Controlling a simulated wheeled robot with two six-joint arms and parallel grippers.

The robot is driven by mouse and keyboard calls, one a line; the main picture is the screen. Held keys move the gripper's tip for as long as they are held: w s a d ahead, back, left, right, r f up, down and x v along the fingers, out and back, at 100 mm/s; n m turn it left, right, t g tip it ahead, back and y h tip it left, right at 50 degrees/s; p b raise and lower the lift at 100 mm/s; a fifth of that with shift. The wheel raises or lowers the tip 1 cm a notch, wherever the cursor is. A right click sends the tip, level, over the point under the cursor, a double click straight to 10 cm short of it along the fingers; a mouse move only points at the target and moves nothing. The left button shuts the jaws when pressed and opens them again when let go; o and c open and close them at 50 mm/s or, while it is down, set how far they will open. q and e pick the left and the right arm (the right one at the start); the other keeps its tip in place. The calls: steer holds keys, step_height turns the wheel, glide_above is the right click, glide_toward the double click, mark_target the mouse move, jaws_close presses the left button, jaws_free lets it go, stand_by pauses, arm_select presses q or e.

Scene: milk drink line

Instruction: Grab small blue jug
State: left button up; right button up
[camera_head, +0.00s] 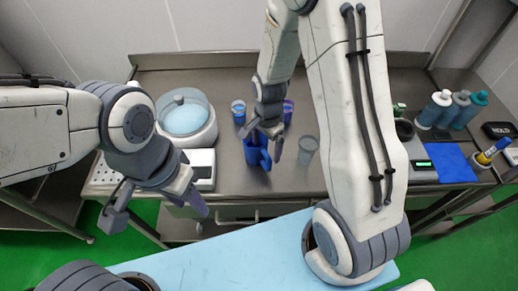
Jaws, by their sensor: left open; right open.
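The small blue jug (256,151) stands upright on the metal counter near the middle of the head view. My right gripper (264,141) comes down from above at the jug, with its open fingers around or just over the jug's upper part. The gripper hides part of the jug's rim, and I cannot tell whether the fingers touch it. My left gripper (160,212) is open and empty, in front of the counter's left part and well away from the jug.
A clear cup (308,146) stands close right of the jug. Two small cups, one blue (238,108) and one purple (288,108), stand behind. A round lidded vessel (186,118) and a white device (201,165) are left. Several bottles (437,106) stand far right.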

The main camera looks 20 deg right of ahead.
mark_target(264, 166)
steer(key=f+p, duration=0.1)
steer(key=f, duration=0.8)
steer(key=shift+a, duration=0.2)
steer(key=shift+s, duration=0.1)
jaws_close()
